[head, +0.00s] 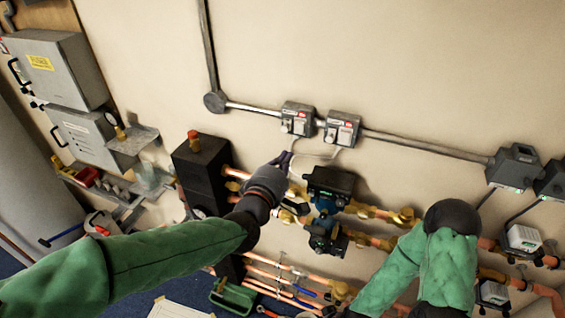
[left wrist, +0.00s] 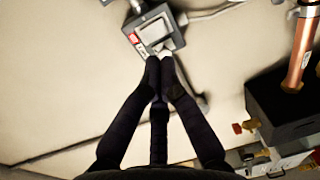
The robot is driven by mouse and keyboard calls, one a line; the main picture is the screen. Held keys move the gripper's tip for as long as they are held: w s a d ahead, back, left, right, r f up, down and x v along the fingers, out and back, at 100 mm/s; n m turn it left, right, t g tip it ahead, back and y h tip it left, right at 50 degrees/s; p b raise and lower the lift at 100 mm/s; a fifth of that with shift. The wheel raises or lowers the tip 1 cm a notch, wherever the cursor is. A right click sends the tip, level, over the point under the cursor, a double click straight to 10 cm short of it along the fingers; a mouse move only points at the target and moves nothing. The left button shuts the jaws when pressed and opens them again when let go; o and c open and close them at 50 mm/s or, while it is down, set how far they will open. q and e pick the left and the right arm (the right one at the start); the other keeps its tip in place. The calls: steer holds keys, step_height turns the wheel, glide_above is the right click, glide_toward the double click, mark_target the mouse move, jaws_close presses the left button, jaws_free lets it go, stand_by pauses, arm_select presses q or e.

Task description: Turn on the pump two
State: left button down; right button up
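Two small grey switch boxes with red-and-white labels hang side by side on the wall in the head view: a left one (head: 298,118) and a right one (head: 342,129). My left gripper (head: 287,157) is just below them, pointing up at the wall. In the left wrist view its dark fingertips (left wrist: 160,60) are close together, at the lower edge of a switch box (left wrist: 153,30) with a pale switch part. Whether they touch it I cannot tell. Nothing shows held. Two dark pumps (head: 328,185) sit on copper pipes below. My right gripper is not visible.
A black block (head: 202,170) with an orange-red cap stands left of the left gripper. Grey cabinets (head: 60,70) are at the upper left. A conduit (head: 425,147) runs right from the boxes. Copper pipes crowd the area below; the wall above is clear.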

arm_select(q)
steer(key=shift+s+a, duration=0.2)
steer(key=shift+s, duration=0.45)
steer(key=s+a+f+m+g+y+b, duration=0.1)
steer(key=a+f+m+g+b, duration=0.15)
steer(key=f, duration=1.05)
steer(key=s+a+f+m+g+b, duration=0.1)
steer(key=f+m+g+b, duration=0.15)
steer(key=f, duration=0.95)
steer(key=s+a+f+m+g+y+b, duration=0.1)
steer(key=f+m+g+b, duration=0.15)
steer(key=f, duration=1.05)
steer(key=s+a+f+m+g+b, duration=0.1)
steer(key=s+f+g, duration=0.3)
steer(key=s+f, duration=0.6)
steer(key=s+a+f+m+g+b, duration=0.1)
steer(key=s+f+m+g+b, duration=0.2)
steer(key=s+f, duration=0.7)
step_height(320, 180, down, 6)
steer(key=shift+a+f+g+h+b, duration=0.15)
steer(key=shift+g+h+b, duration=0.2)
steer(key=shift+g, duration=0.4)
steer(key=shift+m, duration=0.25)
